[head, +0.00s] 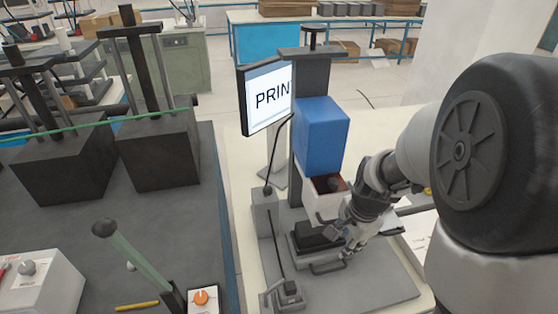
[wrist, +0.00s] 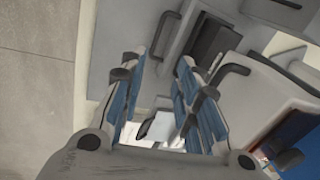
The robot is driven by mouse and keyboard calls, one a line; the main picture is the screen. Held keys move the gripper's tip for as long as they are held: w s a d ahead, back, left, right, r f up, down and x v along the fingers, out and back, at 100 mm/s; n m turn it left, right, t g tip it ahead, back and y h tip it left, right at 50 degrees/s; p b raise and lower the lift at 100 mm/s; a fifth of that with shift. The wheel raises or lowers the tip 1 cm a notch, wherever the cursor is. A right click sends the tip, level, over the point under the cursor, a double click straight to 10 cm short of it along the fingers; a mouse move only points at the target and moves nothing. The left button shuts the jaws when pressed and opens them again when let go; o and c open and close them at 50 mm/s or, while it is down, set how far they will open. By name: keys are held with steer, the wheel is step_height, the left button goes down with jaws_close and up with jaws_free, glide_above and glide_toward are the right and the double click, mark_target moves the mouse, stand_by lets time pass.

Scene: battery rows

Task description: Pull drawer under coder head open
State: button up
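The blue coder head (head: 321,135) sits on a dark column, and its blue side shows at the wrist view's lower right (wrist: 303,152). Directly under it, a white drawer (head: 322,203) sticks out with its dark red inside visible; it also shows in the wrist view (wrist: 252,95). Its dark handle (wrist: 232,70) is right of my gripper's fingers. My gripper (head: 347,232) is beside the drawer front, hiding part of it. In the wrist view my gripper (wrist: 160,72) is open, its blue-padded fingers apart, with no handle clearly between them.
A black block (head: 314,238) with a lower handle (head: 328,267) sits on the grey base plate (head: 375,280) below. A screen reading "PRIN" (head: 268,98) stands left of the column. A dark bench with presses (head: 160,150) is at the left.

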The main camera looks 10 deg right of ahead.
mark_target(331, 270)
steer(key=shift+m, duration=0.6)
steer(key=w+f+b, duration=0.1)
steer(key=f+b, duration=0.1)
steer(key=f, duration=0.4)
steer(key=w+f+b, duration=0.1)
steer(key=f+b, duration=0.1)
steer(key=f, duration=0.4)
steer(key=w+f+b, duration=0.1)
steer(key=f+b, duration=0.1)
steer(key=f, duration=0.5)
steer(key=shift+w+d+f+b, duration=0.1)
steer(key=shift+w+d+b, duration=0.2)
steer(key=shift+b, duration=0.1)
steer(key=shift+c, duration=0.4)
jaws_close()
